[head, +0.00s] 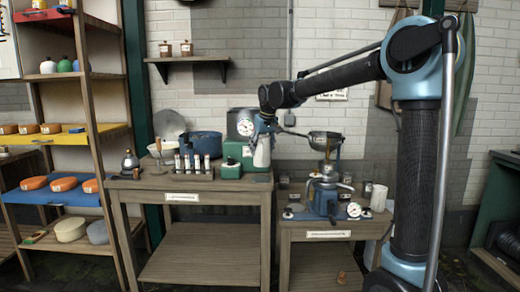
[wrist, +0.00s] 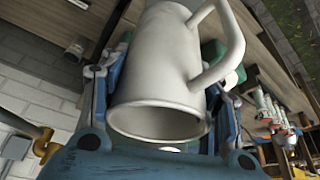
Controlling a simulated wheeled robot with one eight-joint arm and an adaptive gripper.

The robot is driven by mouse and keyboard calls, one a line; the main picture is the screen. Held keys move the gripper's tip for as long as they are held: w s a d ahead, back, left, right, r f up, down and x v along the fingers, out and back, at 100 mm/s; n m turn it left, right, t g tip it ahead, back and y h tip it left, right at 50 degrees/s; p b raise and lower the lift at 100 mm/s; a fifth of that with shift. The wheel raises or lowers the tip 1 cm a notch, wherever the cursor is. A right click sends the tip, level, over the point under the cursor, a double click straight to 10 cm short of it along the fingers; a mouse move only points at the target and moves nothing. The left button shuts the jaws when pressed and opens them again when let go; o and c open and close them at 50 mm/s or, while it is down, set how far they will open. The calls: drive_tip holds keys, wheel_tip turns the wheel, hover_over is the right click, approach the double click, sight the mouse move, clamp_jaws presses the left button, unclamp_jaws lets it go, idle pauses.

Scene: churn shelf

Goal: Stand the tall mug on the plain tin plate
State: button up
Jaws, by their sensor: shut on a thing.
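My gripper (head: 264,124) is shut on the tall pale mug (head: 262,152), which is held over the right end of the left table. In the wrist view the mug (wrist: 165,65) fills the space between the blue fingers, with its handle on the right. I cannot clearly make out the plain tin plate in either view. A grey round disc (head: 168,123) leans at the back of the left table, but I cannot tell what it is.
The left table (head: 150,185) holds a blue pot (head: 200,143), a white-dialled scale (head: 241,123), a green box (head: 229,169) and several small bottles. The lower right table (head: 325,223) holds a blue-based device (head: 325,200) and a pale cup (head: 378,197). A stocked shelf stands at the left.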

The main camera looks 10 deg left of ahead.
sight(259, 156)
drive_tip(key=shift+s+a+f, duration=0.1)
drive_tip(key=shift+a+f, duration=0.1)
drive_tip(key=shift+f, duration=0.4)
drive_tip(key=shift+s+a+f, duration=0.1)
drive_tip(key=shift+a+f, duration=0.05)
drive_tip(key=shift+f, duration=1.1)
drive_tip(key=shift+s+r, duration=0.1)
drive_tip(key=shift+s, duration=0.1)
drive_tip(key=shift+f, duration=1.2)
idle(0.8)
drive_tip(key=o, duration=1.3)
drive_tip(key=o, duration=0.3)
